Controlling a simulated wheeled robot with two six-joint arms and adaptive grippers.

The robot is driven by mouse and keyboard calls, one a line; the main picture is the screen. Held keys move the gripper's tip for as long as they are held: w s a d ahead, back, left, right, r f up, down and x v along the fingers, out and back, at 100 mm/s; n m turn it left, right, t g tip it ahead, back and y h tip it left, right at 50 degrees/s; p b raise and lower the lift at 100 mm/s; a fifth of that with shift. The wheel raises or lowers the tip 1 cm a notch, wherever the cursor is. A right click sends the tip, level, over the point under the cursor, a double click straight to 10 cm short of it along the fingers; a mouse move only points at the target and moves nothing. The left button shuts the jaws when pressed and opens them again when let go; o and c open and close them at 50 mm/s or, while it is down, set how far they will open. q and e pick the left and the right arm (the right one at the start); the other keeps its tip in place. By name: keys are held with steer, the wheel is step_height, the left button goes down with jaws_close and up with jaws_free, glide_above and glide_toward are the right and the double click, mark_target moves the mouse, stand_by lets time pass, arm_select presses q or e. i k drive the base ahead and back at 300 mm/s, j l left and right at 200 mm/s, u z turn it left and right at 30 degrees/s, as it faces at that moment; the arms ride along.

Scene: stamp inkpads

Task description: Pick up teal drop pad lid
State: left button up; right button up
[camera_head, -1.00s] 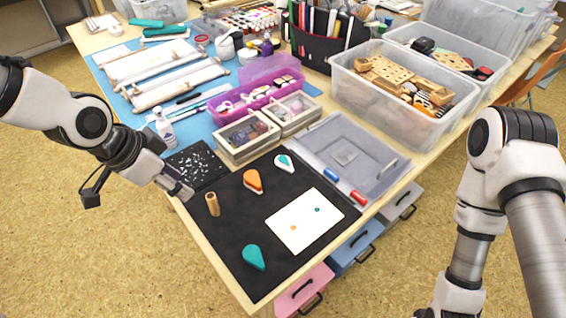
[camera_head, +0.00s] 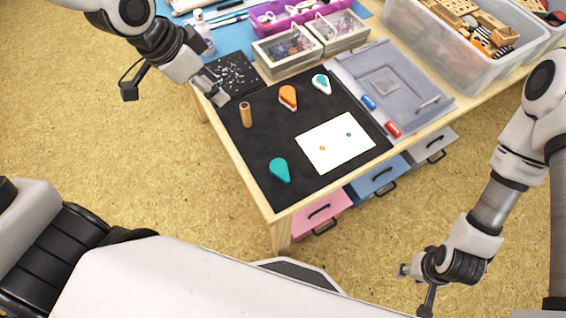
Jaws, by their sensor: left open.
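The teal drop-shaped lid (camera_head: 280,170) lies flat on the black mat (camera_head: 250,151), near the table's front edge. A white drop-shaped pad with a teal top (camera_head: 321,83) sits at the mat's back. An orange drop-shaped pad (camera_head: 288,97) with a white base is to its left.
A speckled black sheet (camera_head: 235,72) and boxes stand behind. The mat around the lid is clear.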

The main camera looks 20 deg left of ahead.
mark_target(278, 167)
steer(key=k+j+z, duration=0.25)
steer(key=z, duration=0.15)
steer(key=k+j+z, duration=0.1)
steer(key=k+z, duration=0.75)
steer(key=i, duration=0.05)
